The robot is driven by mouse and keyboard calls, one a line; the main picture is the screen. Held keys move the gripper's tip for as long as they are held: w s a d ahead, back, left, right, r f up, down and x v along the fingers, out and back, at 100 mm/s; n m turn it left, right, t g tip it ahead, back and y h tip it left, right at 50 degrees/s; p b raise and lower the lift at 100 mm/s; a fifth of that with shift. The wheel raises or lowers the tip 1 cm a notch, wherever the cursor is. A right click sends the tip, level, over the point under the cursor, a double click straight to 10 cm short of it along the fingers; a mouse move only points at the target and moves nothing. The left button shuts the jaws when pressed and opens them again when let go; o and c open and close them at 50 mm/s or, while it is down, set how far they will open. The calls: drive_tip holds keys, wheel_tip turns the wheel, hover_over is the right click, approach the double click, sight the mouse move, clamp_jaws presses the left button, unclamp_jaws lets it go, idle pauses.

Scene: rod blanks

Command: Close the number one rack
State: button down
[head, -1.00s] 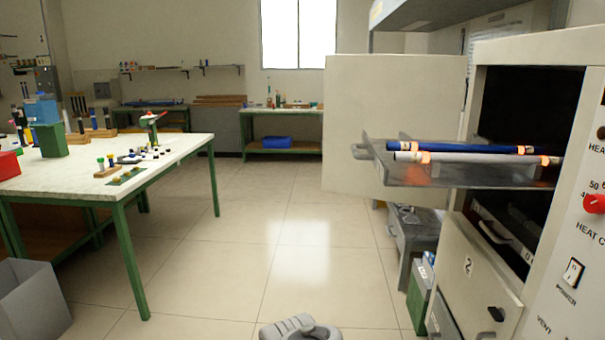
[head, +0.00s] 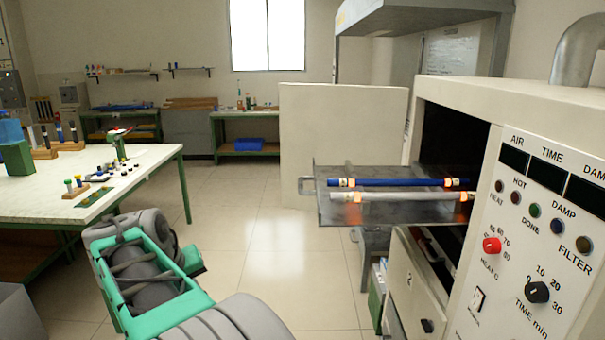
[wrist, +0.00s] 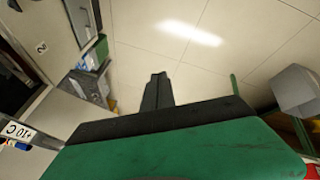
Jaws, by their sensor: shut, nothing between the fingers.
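A grey metal rack (head: 335,212) sticks out of the upper opening of the white oven (head: 520,95), with a small handle (head: 305,186) at its outer end. A blue rod (head: 390,183) and a white rod (head: 400,196) with orange-marked ends lie across it. I see no number on this rack. The upper door (head: 340,140) stands open behind it. My gripper (wrist: 157,88) is shut and empty in the wrist view, its dark fingers over the floor. In the head view my green and grey arm is at the lower left, well apart from the rack.
Below the rack, a lower door stands partly open; its number 2 (wrist: 42,47) shows in the wrist view. A white-topped table (head: 120,170) with small parts stands left. A grey bin (wrist: 295,88) is at the wrist view's right. Tiled floor (head: 265,245) between table and oven is clear.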

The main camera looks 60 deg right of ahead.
drive_tip(key=s+d+r+m+g+h+p, duration=0.1)
drive_tip(key=s+d+r+m+g+p, duration=0.25)
drive_tip(key=d+r, duration=0.6)
drive_tip(key=s+d+r+m+g+p, duration=0.1)
drive_tip(key=s+d+r+m+p, duration=0.2)
drive_tip(key=s+d+r+p, duration=0.45)
drive_tip(key=s+d+f+b, duration=0.1)
drive_tip(key=s+d+f, duration=0.3)
drive_tip(key=d+f, duration=0.3)
drive_tip(key=d, duration=0.3)
drive_tip(key=shift+s+d+h, duration=0.15)
drive_tip(key=shift+s+h, duration=0.05)
drive_tip(key=shift+h, duration=0.1)
drive_tip(key=shift+s, duration=0.15)
